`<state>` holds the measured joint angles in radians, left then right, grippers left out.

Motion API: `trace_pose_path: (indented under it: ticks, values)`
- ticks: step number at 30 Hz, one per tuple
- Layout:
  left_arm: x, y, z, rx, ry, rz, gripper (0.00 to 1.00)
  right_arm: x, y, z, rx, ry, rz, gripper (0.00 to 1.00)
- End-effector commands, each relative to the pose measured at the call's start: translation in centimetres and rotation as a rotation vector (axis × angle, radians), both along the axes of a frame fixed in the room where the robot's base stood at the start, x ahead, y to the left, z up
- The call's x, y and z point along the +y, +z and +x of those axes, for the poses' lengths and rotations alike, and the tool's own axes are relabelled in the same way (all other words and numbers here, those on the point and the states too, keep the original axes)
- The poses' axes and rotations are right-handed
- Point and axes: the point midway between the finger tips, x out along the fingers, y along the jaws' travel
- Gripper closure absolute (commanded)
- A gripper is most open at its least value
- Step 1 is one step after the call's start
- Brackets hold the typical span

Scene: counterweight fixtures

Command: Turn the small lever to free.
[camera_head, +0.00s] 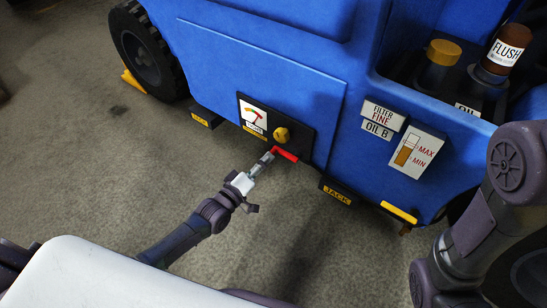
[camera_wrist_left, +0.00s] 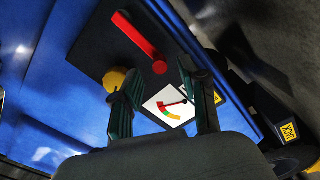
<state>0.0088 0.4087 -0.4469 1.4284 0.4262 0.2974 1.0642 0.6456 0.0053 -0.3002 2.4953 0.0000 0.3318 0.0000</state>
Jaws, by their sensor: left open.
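The small red lever (camera_head: 287,155) sits low on a dark panel (camera_head: 300,128) on the blue machine's side. In the left wrist view the red lever (camera_wrist_left: 140,38) runs slantwise, beyond the fingertips and touching neither. My left gripper (camera_head: 267,158) is at the lever's left end in the head view; contact cannot be told there. In the left wrist view its two fingers (camera_wrist_left: 162,80) are apart with nothing between them. My right gripper is out of view.
The blue machine (camera_head: 265,60) has a black wheel (camera_head: 143,60) at left. A JACK label (camera_head: 337,195) and a yellow bar (camera_head: 398,212) lie along its lower edge. Bottles, including FLUSH (camera_head: 508,48), stand in a recess. Grey floor (camera_head: 110,170) is open in front.

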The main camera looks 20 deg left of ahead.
Motion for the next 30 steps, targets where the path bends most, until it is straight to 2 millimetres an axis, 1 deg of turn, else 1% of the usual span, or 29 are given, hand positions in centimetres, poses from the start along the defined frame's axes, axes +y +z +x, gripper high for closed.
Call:
trace_pose_path:
  ticks: [1,4,6,9,13,20,21,23,28,30]
  values:
    - [-0.4,-0.5,1.1,-0.003,0.000,-0.001,0.56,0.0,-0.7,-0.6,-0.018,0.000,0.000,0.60]
    - [-1.0,-0.4,2.6,-0.003,0.000,-0.001,0.56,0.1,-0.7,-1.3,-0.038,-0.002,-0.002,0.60]
    - [-1.3,-0.3,3.5,-0.002,0.000,0.000,0.56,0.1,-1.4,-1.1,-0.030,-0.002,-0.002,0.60]
    - [-1.6,-0.2,4.3,-0.001,0.000,0.000,0.56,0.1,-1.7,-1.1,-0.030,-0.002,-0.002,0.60]
    - [-1.7,-0.1,4.7,0.000,0.000,0.001,0.56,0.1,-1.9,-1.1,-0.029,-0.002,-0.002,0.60]
    - [-1.8,0.0,4.8,0.001,0.000,0.001,0.56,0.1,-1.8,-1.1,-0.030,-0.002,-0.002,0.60]
    - [-1.8,0.0,4.8,0.001,0.000,0.001,0.60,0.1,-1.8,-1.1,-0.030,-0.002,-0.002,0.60]
    - [-1.8,0.0,4.8,0.001,0.000,0.001,0.70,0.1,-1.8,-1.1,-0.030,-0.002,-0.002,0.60]
    - [-1.7,0.0,4.8,0.001,0.000,0.001,0.98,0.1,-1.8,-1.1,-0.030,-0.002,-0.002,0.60]
    - [-1.7,0.0,4.7,0.001,0.000,0.001,1.00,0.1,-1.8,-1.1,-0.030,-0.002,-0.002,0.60]
